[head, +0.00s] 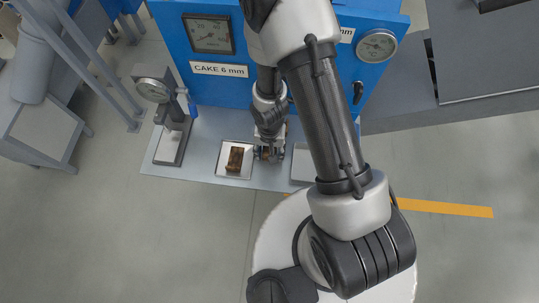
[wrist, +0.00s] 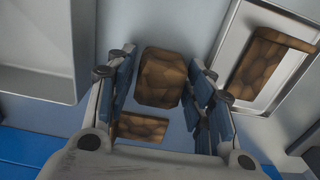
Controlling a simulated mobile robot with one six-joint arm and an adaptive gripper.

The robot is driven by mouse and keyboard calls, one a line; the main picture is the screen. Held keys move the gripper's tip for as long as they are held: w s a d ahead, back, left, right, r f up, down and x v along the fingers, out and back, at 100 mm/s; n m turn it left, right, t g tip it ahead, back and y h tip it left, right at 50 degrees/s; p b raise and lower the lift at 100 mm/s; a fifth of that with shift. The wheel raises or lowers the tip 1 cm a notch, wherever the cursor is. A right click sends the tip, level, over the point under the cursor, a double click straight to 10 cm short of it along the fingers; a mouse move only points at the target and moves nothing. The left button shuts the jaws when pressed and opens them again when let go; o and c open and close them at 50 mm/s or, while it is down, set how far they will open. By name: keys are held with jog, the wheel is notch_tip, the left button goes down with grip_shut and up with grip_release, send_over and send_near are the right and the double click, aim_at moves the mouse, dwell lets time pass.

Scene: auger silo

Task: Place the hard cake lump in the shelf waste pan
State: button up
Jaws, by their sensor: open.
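Three brown, crackled lumps show. One blocky lump (wrist: 163,78) lies between the fingertips of my gripper (wrist: 164,84); a second, flatter piece (wrist: 142,127) is nearer the palm. The third lump (wrist: 265,70) lies in a metal tray (wrist: 225,48), right in the wrist view; in the head view this tray (head: 222,168) is left of my gripper (head: 268,154). My gripper is open, its fingers low over the shelf on both sides of the first lump. An empty pale pan (wrist: 36,45) is left in the wrist view and partly behind my arm in the head view (head: 302,168). I see no waste label.
The grey shelf (head: 205,155) projects from a blue panel with gauges and a "CAKE 6 mm" sign (head: 219,69). A dial gauge stand (head: 170,145) is at the shelf's left. A grey pipe frame (head: 80,60) stands further left. The floor in front is clear.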

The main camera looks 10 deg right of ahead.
jog(key=c, duration=0.8)
jog(key=shift+c, duration=0.2)
notch_tip(320, 180, up, 20)
jog(key=p, duration=2)
